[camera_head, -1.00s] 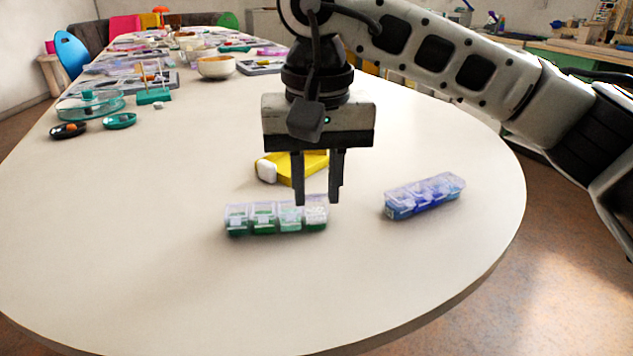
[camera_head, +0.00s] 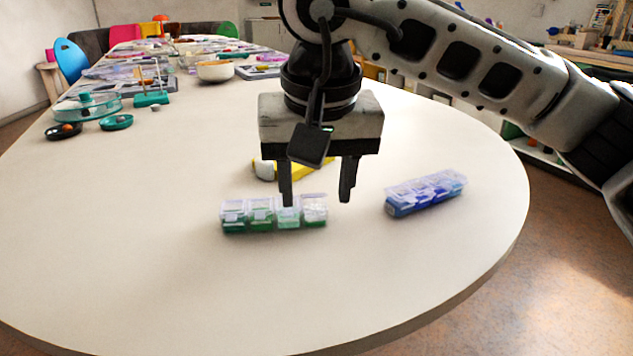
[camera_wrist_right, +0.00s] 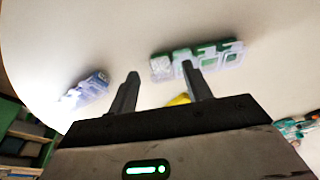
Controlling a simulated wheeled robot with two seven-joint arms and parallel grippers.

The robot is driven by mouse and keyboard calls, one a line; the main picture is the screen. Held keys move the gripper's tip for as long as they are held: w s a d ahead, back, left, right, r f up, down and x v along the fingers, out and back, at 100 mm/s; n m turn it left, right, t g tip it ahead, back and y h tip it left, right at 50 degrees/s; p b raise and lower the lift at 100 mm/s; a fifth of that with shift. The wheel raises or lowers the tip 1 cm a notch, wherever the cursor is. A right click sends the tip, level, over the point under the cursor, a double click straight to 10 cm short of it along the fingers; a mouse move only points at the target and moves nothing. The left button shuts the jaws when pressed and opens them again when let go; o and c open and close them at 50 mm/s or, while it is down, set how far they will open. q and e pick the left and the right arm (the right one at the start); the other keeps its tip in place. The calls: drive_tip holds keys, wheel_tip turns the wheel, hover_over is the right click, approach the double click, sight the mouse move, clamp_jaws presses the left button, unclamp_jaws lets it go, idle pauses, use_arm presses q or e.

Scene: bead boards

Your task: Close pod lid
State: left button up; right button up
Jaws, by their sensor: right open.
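A green pod case (camera_head: 262,219) with a row of clear-lidded compartments lies on the table in front of my right gripper (camera_head: 316,201). It also shows in the right wrist view (camera_wrist_right: 205,52), with clear lid flaps along its near side. I cannot tell how far each lid stands open. A blue pod case (camera_head: 425,195) lies to the right, apart from the gripper; it shows at left in the wrist view (camera_wrist_right: 85,92). My right gripper is open and empty, its fingers pointing down by the right half of the green case. Whether they touch it is unclear. My left gripper is not in view.
A yellow object with a white end (camera_head: 264,170) lies behind the green case, partly hidden by my gripper. Small dark and teal dishes (camera_head: 117,122), a bowl (camera_head: 215,70) and other clutter stand farther back. The front of the table (camera_head: 200,290) is clear.

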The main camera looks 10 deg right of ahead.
use_arm(q)
drive_tip(key=a+f+m+y+p, duration=0.1)
drive_tip(key=p, duration=0.1)
drive_tip(key=f+m+g+y+p, duration=0.1)
drive_tip(key=p, duration=0.2)
drive_tip(key=shift+s+a+g+p, duration=0.3)
drive_tip(key=shift+a+p, duration=0.05)
use_arm(e)
drive_tip(key=v, duration=1.5)
drive_tip(key=shift+r, duration=0.3)
drive_tip(key=shift+s, duration=0.1)
